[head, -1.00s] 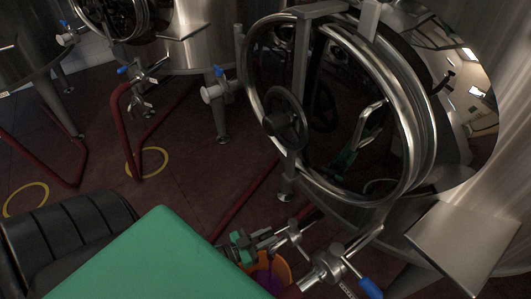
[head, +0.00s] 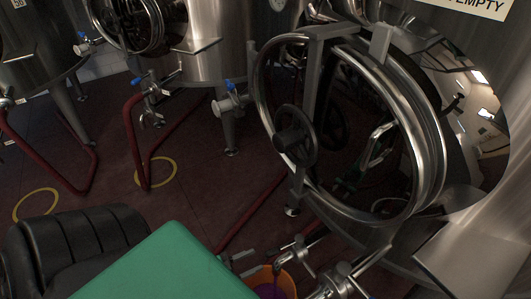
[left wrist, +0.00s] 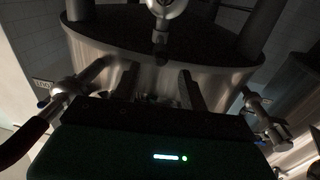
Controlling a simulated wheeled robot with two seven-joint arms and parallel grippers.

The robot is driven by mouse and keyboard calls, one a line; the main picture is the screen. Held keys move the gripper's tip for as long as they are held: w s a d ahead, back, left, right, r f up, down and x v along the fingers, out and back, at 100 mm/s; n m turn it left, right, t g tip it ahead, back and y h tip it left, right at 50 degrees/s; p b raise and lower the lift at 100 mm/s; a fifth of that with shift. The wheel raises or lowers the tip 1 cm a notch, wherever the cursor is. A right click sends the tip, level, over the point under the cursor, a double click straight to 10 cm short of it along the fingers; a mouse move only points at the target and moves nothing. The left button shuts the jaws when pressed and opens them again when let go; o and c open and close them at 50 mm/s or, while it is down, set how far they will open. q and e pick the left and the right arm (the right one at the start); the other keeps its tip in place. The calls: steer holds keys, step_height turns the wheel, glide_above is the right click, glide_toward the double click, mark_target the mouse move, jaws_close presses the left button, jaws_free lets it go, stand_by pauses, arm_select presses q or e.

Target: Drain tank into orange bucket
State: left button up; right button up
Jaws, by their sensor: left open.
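The steel tank (head: 468,222) with the round open manway (head: 350,125) fills the right of the head view. Steel outlet valves and pipe fittings (head: 337,277) stick out low on its front. The orange bucket (head: 289,282) is on the floor below them, cut off by the bottom edge, with purple showing inside. My left gripper (head: 243,263) is beside the bucket and fittings, mostly hidden behind my green arm link. In the left wrist view its fingers (left wrist: 158,78) are apart with nothing held between them, facing a tank's lower wall. My right gripper is out of view.
More tanks (head: 215,50) with blue-handled valves (head: 229,86) stand at the back left. Dark red hoses (head: 133,140) run over the floor. The floor between has yellow rings (head: 157,172) and free room.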

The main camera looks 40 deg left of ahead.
arm_select(q)
steer(key=v, duration=0.6)
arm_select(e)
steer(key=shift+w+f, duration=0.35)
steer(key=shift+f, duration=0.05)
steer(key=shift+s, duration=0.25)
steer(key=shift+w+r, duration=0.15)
